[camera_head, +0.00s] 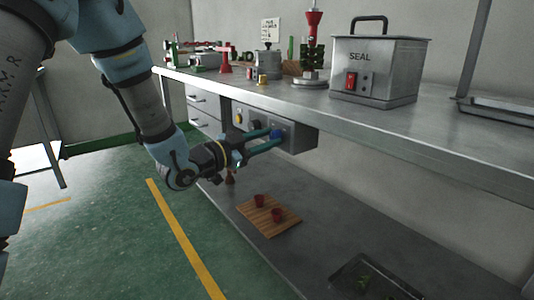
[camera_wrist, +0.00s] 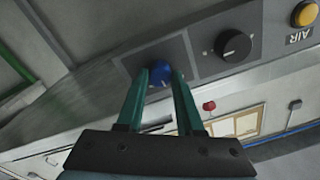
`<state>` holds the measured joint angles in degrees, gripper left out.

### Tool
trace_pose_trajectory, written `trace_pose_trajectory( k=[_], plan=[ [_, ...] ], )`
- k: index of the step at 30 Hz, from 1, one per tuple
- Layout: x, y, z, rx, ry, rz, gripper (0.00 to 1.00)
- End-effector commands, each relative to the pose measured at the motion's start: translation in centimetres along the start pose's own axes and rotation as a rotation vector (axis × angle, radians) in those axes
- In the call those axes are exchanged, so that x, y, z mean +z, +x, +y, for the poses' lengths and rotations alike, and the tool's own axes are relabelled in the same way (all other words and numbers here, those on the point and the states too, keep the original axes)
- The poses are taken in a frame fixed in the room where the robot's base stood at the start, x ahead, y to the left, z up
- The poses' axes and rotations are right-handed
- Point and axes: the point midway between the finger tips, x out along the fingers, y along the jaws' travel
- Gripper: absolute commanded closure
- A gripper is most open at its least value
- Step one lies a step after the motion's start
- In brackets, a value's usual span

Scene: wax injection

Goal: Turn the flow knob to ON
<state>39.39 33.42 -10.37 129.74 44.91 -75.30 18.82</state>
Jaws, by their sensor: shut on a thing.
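The blue flow knob (camera_wrist: 160,75) sits on a grey panel under the bench top. In the wrist view it is between the tips of my gripper (camera_wrist: 159,72), whose two teal fingers are shut on it. I cannot read the ON or OFF marks around the knob.
A black knob (camera_wrist: 233,45) and a yellow button (camera_wrist: 305,13) marked AIR are on the same panel. The SEAL box (camera_head: 375,70) stands on the bench top.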

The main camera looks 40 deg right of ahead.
Motion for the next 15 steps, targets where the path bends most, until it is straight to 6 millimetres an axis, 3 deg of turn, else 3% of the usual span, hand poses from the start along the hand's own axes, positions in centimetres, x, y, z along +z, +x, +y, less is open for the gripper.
trace_pose_trajectory(
  k=[15],
  plan=[
    [0.74, -0.07, 0.35, 0.004, 0.493, 0.023, 1.00]
  ],
)
